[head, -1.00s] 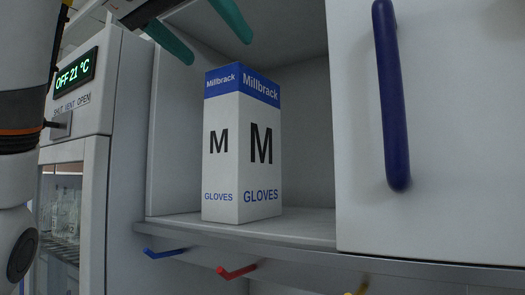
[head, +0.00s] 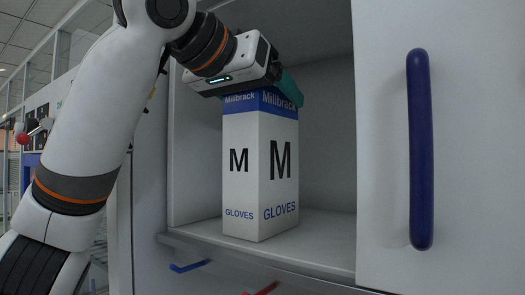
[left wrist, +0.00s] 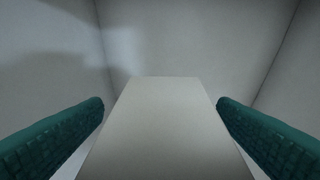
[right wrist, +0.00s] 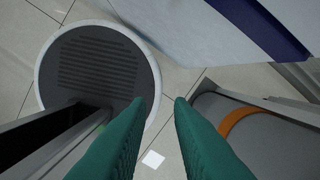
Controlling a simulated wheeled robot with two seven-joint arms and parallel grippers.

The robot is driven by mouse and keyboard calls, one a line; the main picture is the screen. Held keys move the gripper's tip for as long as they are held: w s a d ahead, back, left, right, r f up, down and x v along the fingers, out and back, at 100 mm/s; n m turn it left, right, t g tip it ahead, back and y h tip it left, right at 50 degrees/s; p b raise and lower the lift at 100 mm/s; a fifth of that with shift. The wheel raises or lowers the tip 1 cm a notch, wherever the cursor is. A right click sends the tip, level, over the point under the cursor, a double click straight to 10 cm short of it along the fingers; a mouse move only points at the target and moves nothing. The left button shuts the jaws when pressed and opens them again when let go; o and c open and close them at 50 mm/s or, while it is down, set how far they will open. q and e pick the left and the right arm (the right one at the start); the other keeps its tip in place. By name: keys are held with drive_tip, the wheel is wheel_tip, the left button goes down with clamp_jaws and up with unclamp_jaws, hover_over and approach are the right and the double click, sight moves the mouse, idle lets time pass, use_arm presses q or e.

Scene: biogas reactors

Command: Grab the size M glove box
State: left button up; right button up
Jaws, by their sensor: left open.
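The size M glove box (head: 260,170) is a tall white carton with a blue top band, a black "M" and "GLOVES" on its faces. It stands upright on the cupboard shelf. My left gripper (head: 278,90) is over the top of the box. In the left wrist view the open green fingers (left wrist: 160,105) lie on either side of the box's plain white top (left wrist: 163,125), with narrow gaps visible at the tips. My right gripper (right wrist: 161,101) is away from the box, pointing down over the floor, its fingers apart and empty.
The open cupboard's shelf (head: 325,235) has free room right of the box. A white door with a dark blue handle (head: 420,150) stands at the right. Blue (head: 188,267) and red (head: 262,288) handles stick out below the shelf.

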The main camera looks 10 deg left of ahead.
use_arm(q)
drive_tip(key=shift+s+d, duration=0.1)
drive_tip(key=c, duration=0.5)
clamp_jaws()
drive_tip(key=shift+r, duration=0.1)
